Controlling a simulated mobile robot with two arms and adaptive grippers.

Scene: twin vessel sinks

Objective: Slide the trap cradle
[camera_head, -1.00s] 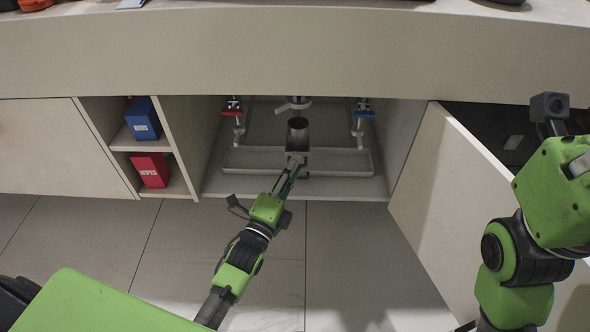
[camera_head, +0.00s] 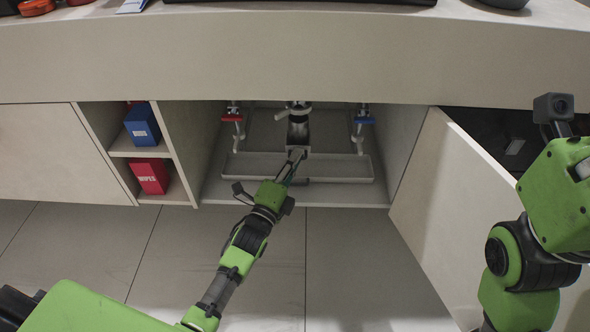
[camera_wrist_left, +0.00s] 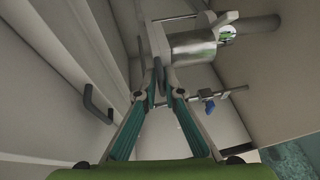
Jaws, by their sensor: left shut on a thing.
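The trap cradle (camera_head: 302,144) stands inside the open cabinet and carries an upright metal trap cup (camera_head: 298,131). The cup is right below the drain pipe (camera_head: 297,110); I cannot tell if they touch. My left gripper (camera_head: 296,156) reaches in from the front and is shut on the cradle's near side. In the left wrist view, the fingertips (camera_wrist_left: 160,86) close on a thin upright part just below the shiny cup (camera_wrist_left: 191,46). The fingers partly hide the cradle. My right arm is at the right, but its fingers are out of frame.
A shallow grey tray (camera_head: 345,168) lies on the cabinet floor. A red-handled valve (camera_head: 232,117) and a blue-handled valve (camera_head: 363,120) flank the cradle. The open door (camera_head: 450,215) is to the right. A blue box (camera_head: 142,124) and red wipes box (camera_head: 150,176) sit on side shelves.

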